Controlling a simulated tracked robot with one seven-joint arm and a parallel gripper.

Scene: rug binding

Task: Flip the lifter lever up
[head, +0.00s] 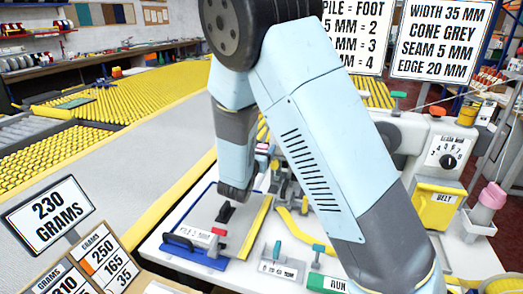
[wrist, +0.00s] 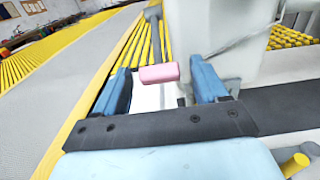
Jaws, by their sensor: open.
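In the wrist view a pink block-shaped handle (wrist: 158,73), which looks like the lifter lever's grip, shows in the gap between my two blue fingers. A grey rod (wrist: 153,14) stands behind it; I cannot tell for sure that they join. My gripper (wrist: 164,79) is open, with a finger on each side of the pink handle and visible gaps to both. How far the handle lies beyond the fingertips is unclear. In the head view my arm hides much of the sewing machine (head: 440,140), and I cannot make out the fingers or the lever clearly.
A blue-edged tray (head: 200,262) with a black handle lies left on the white bench. Small levers with green and red knobs stand near a RUN box (head: 327,282). A yellow BELT box (head: 435,208) and a pink cone (head: 492,196) stand at right.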

